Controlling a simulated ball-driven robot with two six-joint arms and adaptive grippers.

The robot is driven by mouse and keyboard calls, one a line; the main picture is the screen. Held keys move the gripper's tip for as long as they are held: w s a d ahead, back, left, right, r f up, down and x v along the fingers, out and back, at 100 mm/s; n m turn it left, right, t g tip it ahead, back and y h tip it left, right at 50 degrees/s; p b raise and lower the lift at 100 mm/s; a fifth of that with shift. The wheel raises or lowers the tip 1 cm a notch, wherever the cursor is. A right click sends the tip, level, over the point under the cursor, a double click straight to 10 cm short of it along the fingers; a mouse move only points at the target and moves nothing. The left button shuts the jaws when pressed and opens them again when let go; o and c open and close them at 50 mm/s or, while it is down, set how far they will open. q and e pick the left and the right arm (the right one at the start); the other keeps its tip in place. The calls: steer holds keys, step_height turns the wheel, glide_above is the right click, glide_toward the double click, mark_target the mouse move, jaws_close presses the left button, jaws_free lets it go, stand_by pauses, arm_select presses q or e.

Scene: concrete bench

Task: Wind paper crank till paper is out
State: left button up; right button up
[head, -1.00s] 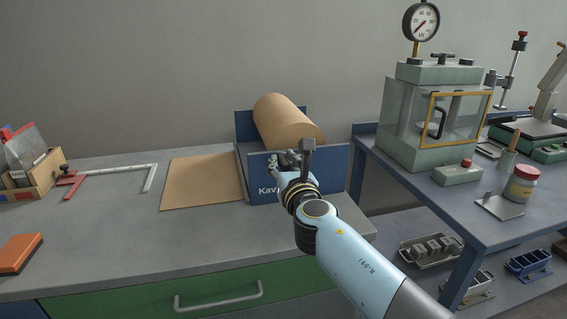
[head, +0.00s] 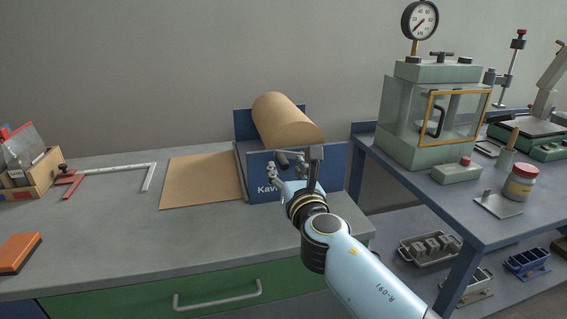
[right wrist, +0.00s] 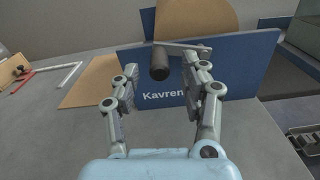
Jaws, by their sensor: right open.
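A roll of brown paper (head: 285,120) sits in a blue dispenser (head: 333,172) on the bench, and a flat brown sheet (head: 201,181) lies on the bench to its left. The crank's dark knob (right wrist: 159,63) and grey crank arm (right wrist: 186,47) are in front of the blue end plate in the right wrist view. My right gripper (head: 292,169) is open at this plate. In the right wrist view its fingers (right wrist: 163,84) stand either side of the knob, apart from it on the left; contact on the right is unclear. My left gripper is out of view.
A red and silver square (head: 112,172), a wooden box (head: 33,180) and an orange block (head: 18,253) are on the bench at left. A blue table (head: 470,225) with a glass-fronted press (head: 432,110) stands at right. The bench front is clear.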

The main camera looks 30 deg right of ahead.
steer(key=v, duration=0.8)
